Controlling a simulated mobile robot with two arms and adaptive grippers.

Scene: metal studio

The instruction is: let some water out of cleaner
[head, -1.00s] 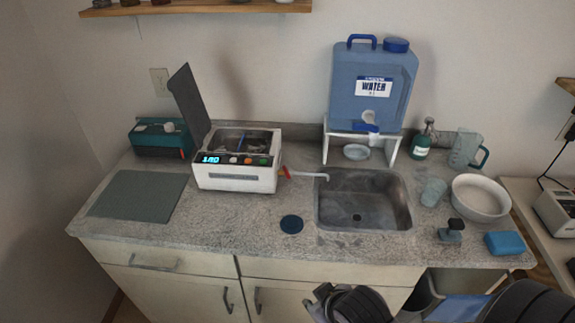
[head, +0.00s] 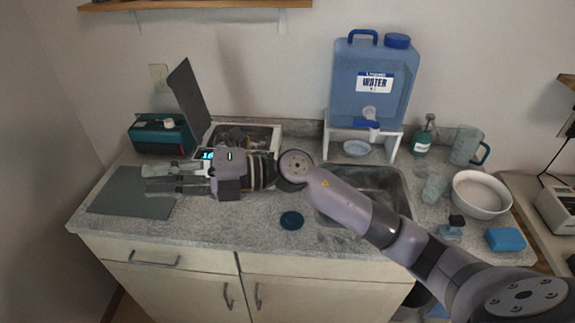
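The cleaner (head: 262,133) is a white box with its dark lid (head: 187,97) raised at the left and a metal tub with something dark inside. My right arm reaches in from the lower right and lies across the front of the cleaner. It covers most of the front panel; part of the blue display shows. The red-handled drain tap and its spout toward the sink, seen earlier, are hidden behind the arm. My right gripper (head: 155,179) points left over the grey mat, its two fingers apart with nothing between them. My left gripper is not in view.
The sink (head: 390,181) is partly covered by my arm. A blue water jug (head: 370,95) stands on a white stand behind it. A dark round disc (head: 291,220) lies in front. A white bowl (head: 481,194), a cup and a blue sponge (head: 505,239) are at right.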

